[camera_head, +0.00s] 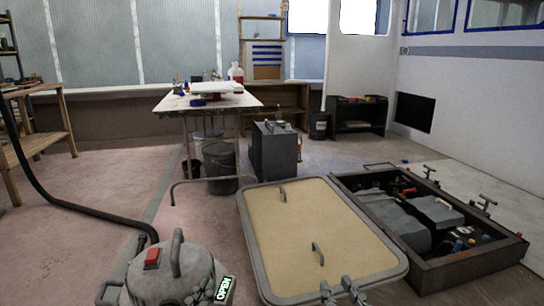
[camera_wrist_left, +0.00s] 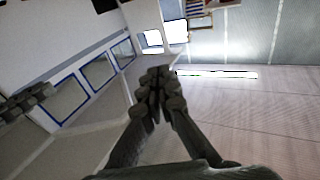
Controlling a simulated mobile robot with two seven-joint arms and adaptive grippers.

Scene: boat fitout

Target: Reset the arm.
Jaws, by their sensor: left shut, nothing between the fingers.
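My left gripper (camera_head: 205,290) shows at the bottom edge of the head view, in front of the grey vacuum cleaner (camera_head: 150,277). In the left wrist view its dark fingers (camera_wrist_left: 158,88) meet at the tips with nothing between them. My right gripper (camera_head: 340,291) is at the bottom of the head view, over the near edge of the framed hatch panel (camera_head: 285,250). Its two fingers stand apart, with nothing seen between them. Most of both arms is out of view.
An open dark bin (camera_head: 470,262) holding machinery lies right of the hatch panel. A worktable (camera_head: 175,104) and a grey metal can (camera_head: 275,150) stand behind. Floor is clear at left middle.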

